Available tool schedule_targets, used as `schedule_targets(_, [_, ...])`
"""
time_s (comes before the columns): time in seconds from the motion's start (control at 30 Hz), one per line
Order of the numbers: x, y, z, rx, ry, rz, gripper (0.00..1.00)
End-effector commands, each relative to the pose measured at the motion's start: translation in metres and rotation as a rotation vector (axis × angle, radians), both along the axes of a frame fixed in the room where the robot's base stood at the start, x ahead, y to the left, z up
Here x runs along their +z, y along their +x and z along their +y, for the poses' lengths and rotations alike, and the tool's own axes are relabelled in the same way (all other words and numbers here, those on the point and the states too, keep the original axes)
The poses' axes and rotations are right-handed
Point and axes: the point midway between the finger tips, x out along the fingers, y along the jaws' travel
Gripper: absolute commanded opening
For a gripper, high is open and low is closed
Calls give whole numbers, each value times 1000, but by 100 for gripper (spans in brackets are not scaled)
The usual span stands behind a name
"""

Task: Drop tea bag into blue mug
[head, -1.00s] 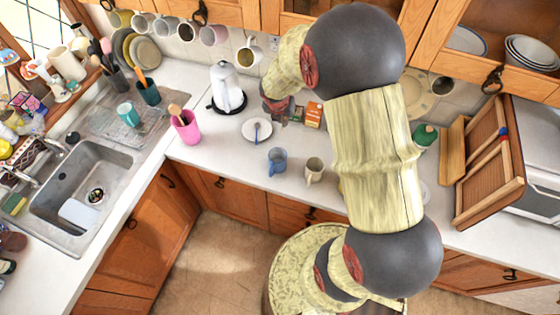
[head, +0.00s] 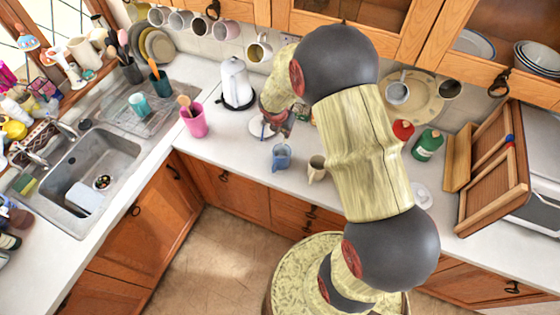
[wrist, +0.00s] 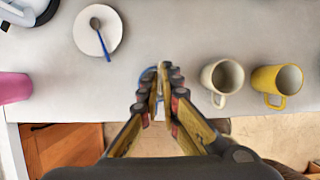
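The blue mug (head: 282,157) stands on the counter near its front edge in the head view. In the wrist view it is mostly hidden behind my fingers, with only a bit of blue rim (wrist: 148,74) showing. My gripper (wrist: 160,76) is above the mug, its fingertips almost together. A thin pale sliver, seemingly the tea bag (wrist: 161,68), shows between the tips; most of it is hidden. In the head view my gripper (head: 278,124) is over the counter between the small plate and the mug, partly covered by my arm.
A white saucer (wrist: 84,38) with a spoon lies left of my gripper. A cream mug (wrist: 222,76) and a yellow mug (wrist: 277,80) stand to the right. A pink cup (head: 194,121) and a white kettle (head: 236,82) stand at the left. A green bottle (head: 427,145) is right of my arm.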

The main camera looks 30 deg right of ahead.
Motion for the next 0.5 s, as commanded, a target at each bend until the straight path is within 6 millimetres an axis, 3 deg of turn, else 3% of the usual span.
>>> schedule_targets(0.03, [-11, 0, 0, 0, 0, 0, 0])
schedule_targets(0.2, [-26, 0, 0, 0, 0, 0, 0])
schedule_targets(0.5, [-28, 0, 0, 0, -1, -1, 0])
